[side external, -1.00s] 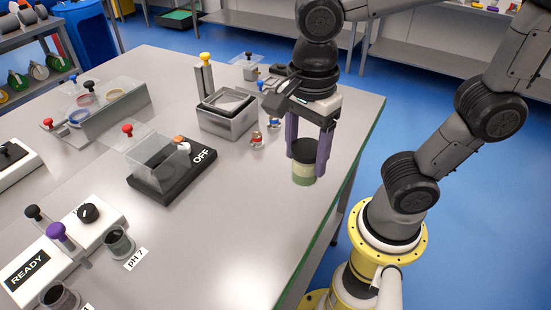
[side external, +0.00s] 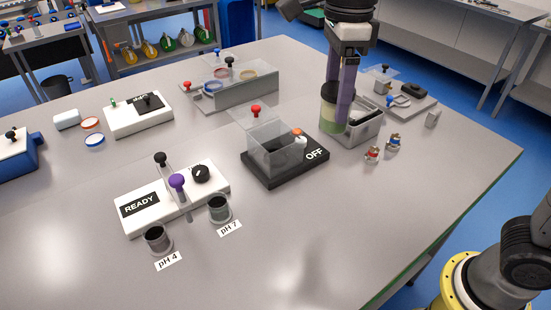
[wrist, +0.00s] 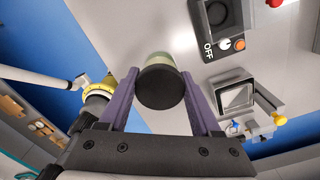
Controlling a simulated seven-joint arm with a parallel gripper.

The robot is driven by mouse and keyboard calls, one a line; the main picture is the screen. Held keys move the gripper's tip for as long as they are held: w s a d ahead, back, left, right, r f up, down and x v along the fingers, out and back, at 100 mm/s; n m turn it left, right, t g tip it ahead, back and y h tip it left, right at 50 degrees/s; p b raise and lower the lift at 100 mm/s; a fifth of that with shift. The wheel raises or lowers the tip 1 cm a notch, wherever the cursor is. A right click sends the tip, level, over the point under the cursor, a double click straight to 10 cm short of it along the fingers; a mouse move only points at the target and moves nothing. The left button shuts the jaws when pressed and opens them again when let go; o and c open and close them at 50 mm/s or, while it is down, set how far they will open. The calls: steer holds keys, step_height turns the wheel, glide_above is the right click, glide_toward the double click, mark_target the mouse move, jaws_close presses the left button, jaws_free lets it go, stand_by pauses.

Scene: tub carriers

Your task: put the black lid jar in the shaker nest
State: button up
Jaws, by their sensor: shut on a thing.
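The black lid jar (side external: 332,114) has a dark lid and a pale green body with a lighter band. My gripper (side external: 340,98) is shut on it, with purple fingers on either side. The wrist view shows the jar (wrist: 161,80) upright between the fingers, its dark lid facing the camera. It is held above the table. I take the black device marked OFF (side external: 287,170) for the shaker. It carries a clear box (side external: 270,150) with a clear, red-knobbed panel raised behind it. In the wrist view the device (wrist: 212,42) has a dark square recess, apart from the jar.
A metal bin (side external: 368,131) is behind the jar in the side view and beside it in the wrist view (wrist: 238,94). Two small knobbed fittings (side external: 373,153) stand nearby. The white READY unit (side external: 135,208) and two cups (side external: 218,208) are nearer the camera. The front right table is bare.

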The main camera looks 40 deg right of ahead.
steer(key=w+f+m, duration=0.1)
steer(key=w+f, duration=0.3)
steer(key=w, duration=0.4)
steer(key=w+f+m, duration=0.1)
steer(key=w+f, duration=0.2)
steer(key=w, duration=0.5)
steer(key=shift+w+a+f, duration=0.1)
steer(key=shift+f, duration=3)
steer(key=shift+w+a+f, duration=0.1)
steer(key=shift+f, duration=2.95)
steer(key=shift+f, duration=0.15)
steer(key=o, duration=1.2)
